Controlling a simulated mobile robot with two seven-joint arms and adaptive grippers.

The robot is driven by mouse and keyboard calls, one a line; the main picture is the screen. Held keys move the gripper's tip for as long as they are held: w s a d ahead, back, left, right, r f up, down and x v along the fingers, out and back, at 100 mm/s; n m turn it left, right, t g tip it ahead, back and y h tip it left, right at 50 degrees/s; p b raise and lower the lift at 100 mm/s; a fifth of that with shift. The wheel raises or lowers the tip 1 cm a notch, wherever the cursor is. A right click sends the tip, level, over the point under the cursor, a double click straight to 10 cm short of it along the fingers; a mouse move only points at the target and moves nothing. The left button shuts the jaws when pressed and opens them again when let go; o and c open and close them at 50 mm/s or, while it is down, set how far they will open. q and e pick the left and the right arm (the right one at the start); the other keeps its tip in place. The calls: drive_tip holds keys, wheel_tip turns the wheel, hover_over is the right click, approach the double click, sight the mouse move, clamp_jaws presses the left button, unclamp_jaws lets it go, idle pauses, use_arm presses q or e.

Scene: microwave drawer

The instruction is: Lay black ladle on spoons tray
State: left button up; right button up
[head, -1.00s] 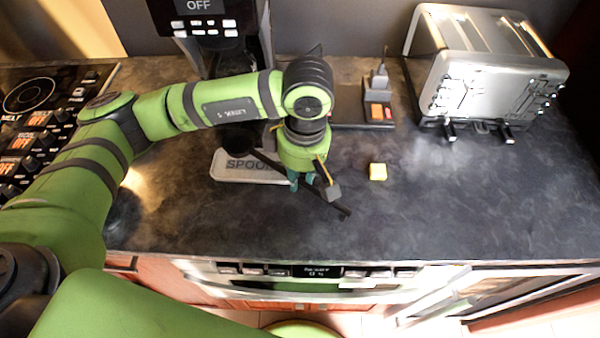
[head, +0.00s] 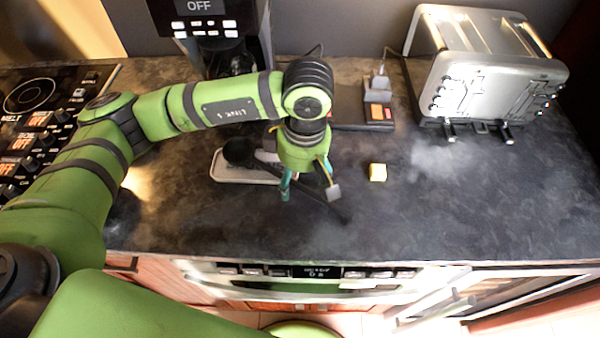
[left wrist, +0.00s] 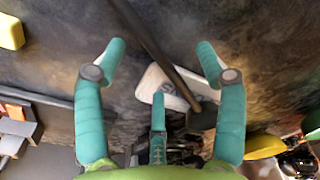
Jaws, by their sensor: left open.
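The black ladle (head: 238,151) lies with its bowl over the left part of the white spoons tray (head: 228,177). Its handle runs right and toward the front, past the tray and over the counter. My left gripper (head: 308,191) is open above the handle, with its fingers spread on either side. The left wrist view shows the ladle handle (left wrist: 163,55) between the open fingers of the left gripper (left wrist: 160,55), apart from them. Part of the tray (left wrist: 156,84) shows beneath the ladle there. My left wrist hides part of the handle in the head view. My right gripper is out of view.
A silver toaster (head: 490,75) stands at the back right, a coffee maker (head: 215,35) at the back, and a black device (head: 362,110) behind the arm. A cooktop (head: 45,110) is at left. The front-right counter is clear.

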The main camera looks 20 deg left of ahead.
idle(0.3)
use_arm(q)
wheel_tip(320, 180, up, 12)
drive_tip(key=shift+d, duration=0.35)
drive_tip(key=shift+s, duration=0.1)
